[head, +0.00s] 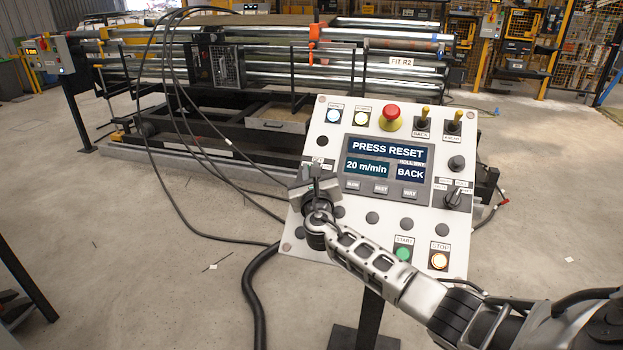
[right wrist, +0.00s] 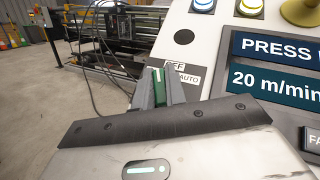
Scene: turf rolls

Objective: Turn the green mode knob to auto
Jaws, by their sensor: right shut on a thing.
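The control panel (head: 330,150) stands tilted on a post, with a screen reading PRESS RESET. My right gripper (head: 314,178) reaches across its front to the left side. In the right wrist view, the green mode knob (right wrist: 160,86) shows between the two grey fingers of my right gripper (right wrist: 161,90), which are shut on it. The OFF label and the AUTO label (right wrist: 189,79) show just behind and to the right of the fingers. The knob's pointing direction is mostly hidden by the fingers. My left gripper is not in view.
A red emergency button (head: 391,113), two yellow-tipped toggles, a black selector (head: 456,197), a green START button (head: 403,254) and a lit STOP button (head: 439,259) share the panel. Black cables (head: 190,130) hang at the left. A roller machine (head: 250,75) stands behind.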

